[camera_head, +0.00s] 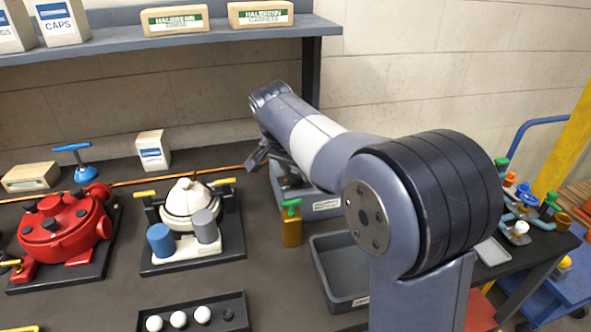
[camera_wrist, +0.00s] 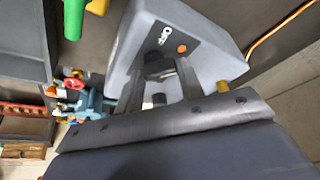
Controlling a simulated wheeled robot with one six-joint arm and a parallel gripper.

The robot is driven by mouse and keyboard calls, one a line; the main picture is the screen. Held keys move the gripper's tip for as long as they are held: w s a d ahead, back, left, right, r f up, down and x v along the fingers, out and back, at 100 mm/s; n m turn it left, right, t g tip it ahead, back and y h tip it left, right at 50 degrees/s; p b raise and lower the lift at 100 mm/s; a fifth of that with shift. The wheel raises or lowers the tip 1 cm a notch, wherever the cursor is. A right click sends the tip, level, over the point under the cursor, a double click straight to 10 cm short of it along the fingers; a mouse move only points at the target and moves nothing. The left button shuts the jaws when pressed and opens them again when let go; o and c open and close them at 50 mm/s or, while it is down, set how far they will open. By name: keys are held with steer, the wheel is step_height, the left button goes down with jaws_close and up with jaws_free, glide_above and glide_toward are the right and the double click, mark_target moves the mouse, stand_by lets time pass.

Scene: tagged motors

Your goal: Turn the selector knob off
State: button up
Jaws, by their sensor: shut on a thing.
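The selector box is a grey housing with a sloped face, seen in the wrist view (camera_wrist: 208,50); its face carries the word OFF and an orange dot. In the head view the box (camera_head: 318,208) stands behind the grey bin, mostly hidden by my arm. My gripper (camera_wrist: 160,80) reaches onto the face, its two dark fingers shut on the dark selector knob (camera_wrist: 157,66). The fingers cover much of the knob, so I cannot tell which way it points. In the head view my gripper (camera_head: 262,152) shows above the box.
A white-topped motor (camera_head: 189,198) and a red motor (camera_head: 63,228) stand to the left. A shelf (camera_head: 220,37) hangs above.

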steer(key=shift+r+n, duration=0.1)
steer(key=shift+n, duration=0.2)
steer(key=n+y, duration=0.1)
steer(key=n, duration=0.1)
steer(key=n+t+p, duration=0.1)
steer(key=n, duration=0.1)
steer(key=shift+s+d+n+y, duration=0.15)
steer(key=shift+n+y, duration=0.15)
steer(key=shift+y, duration=0.1)
steer(key=shift+n+y+p, duration=0.7)
steer(key=shift+n+p, duration=0.05)
steer(key=shift+n, duration=1.05)
steer(key=o, duration=1)
steer(key=shift+s, duration=0.1)
steer(key=v, duration=1)
steer(key=shift+d+r, duration=0.15)
steer(key=shift+r, duration=0.2)
